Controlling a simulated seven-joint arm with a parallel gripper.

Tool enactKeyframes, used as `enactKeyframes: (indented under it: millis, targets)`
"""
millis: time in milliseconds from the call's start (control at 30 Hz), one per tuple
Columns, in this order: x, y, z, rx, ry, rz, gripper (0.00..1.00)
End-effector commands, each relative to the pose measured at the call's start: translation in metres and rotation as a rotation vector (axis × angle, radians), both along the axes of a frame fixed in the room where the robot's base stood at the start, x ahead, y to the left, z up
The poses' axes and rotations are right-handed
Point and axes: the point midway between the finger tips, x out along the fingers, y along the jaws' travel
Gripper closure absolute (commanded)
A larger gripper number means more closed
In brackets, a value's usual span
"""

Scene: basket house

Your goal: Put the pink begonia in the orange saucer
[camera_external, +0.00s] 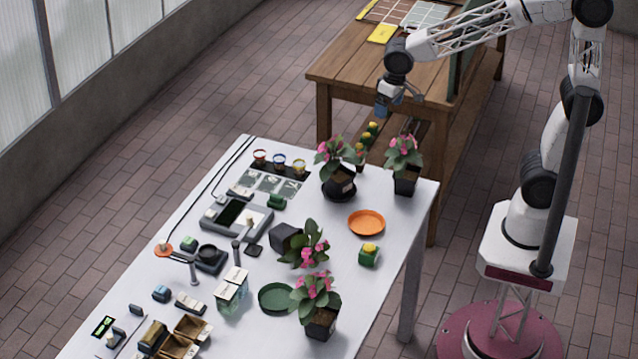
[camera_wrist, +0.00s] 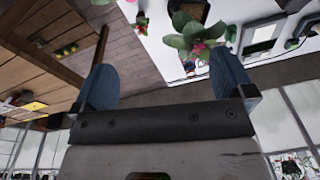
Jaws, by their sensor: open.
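The orange saucer (camera_external: 366,222) lies empty on the white table. Several pink-flowered begonias in dark pots are there: one at the back (camera_external: 338,165) stands on a dark saucer, one at the back right corner (camera_external: 404,168) is upright, one in the middle (camera_external: 304,247) lies tipped over, and one at the front (camera_external: 318,304) is upright. My gripper (camera_external: 386,106) is open and empty, high above and behind the table's back right corner. In the wrist view its blue fingers (camera_wrist: 162,60) are wide apart, with a pink-flowered plant (camera_wrist: 196,36) beyond them; I cannot tell which one.
A green saucer (camera_external: 277,297) lies beside the front begonia. A small yellow-topped cactus (camera_external: 369,254) stands just in front of the orange saucer. Electronics and small boxes crowd the left side. A wooden bench (camera_external: 350,78) stands behind. The table right of the orange saucer is clear.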

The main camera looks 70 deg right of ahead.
Motion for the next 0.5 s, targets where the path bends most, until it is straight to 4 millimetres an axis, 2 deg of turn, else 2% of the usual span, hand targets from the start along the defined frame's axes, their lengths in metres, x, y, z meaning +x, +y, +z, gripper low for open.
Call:
enactKeyframes:
  millis: [100, 500]
  targets:
    - [0.025, 0.025, -0.009, 0.003, 0.014, -0.013, 0.00]
    - [0.096, 0.114, -0.048, 0.009, 0.055, -0.072, 0.00]
